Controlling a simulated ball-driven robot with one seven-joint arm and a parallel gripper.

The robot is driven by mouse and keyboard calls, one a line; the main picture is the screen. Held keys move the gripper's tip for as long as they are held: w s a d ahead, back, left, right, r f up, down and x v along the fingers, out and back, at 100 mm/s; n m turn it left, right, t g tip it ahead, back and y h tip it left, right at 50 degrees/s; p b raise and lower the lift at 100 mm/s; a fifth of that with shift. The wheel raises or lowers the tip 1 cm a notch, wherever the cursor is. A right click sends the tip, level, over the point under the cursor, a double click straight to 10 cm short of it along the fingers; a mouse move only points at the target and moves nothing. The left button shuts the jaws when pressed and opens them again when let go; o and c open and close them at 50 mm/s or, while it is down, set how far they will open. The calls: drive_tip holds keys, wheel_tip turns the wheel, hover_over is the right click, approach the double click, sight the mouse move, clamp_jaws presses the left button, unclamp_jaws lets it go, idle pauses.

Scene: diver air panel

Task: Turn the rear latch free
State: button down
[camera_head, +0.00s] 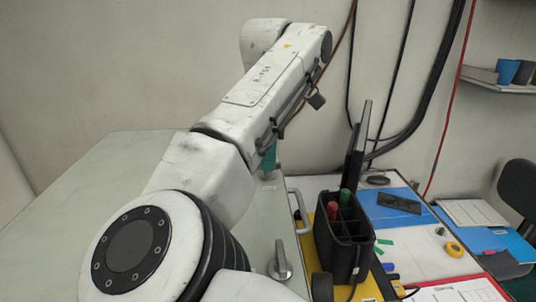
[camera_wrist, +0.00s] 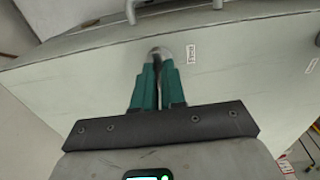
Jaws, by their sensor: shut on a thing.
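The rear latch (camera_wrist: 161,52) is a small grey metal piece on the pale panel lid (camera_wrist: 95,75). It shows at the tips of my gripper's green fingers in the wrist view, and the fingers hide much of it. My gripper (camera_wrist: 160,62) is shut on it, its fingers close together. A small white label is just right of it. In the head view my arm covers the latch, and only a bit of green finger (camera_head: 268,161) shows beside the arm. A second grey latch (camera_head: 281,264) sits nearer on the lid.
A curved grab handle (camera_head: 299,212) stands at the lid's right edge. Right of it are a black organizer (camera_head: 345,252) with red and green items, a dark upright screen (camera_head: 357,150), and a worktop with blue sheets. Cables hang on the wall behind.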

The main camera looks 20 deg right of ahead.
drive_tip(key=shift+n, duration=0.3)
drive_tip(key=n+b, duration=0.1)
drive_tip(key=n, duration=0.2)
drive_tip(key=shift+b, duration=0.35)
drive_tip(key=n+b, duration=0.1)
drive_tip(key=n, duration=0.4)
drive_tip(key=n+b, duration=0.1)
drive_tip(key=n, duration=0.4)
drive_tip(key=shift+b, duration=0.4)
drive_tip(key=shift+r+n+b, duration=0.1)
drive_tip(key=shift+n+b, duration=0.3)
drive_tip(key=shift+n, duration=1.7)
drive_tip(key=c, duration=1.2)
unclamp_jaws()
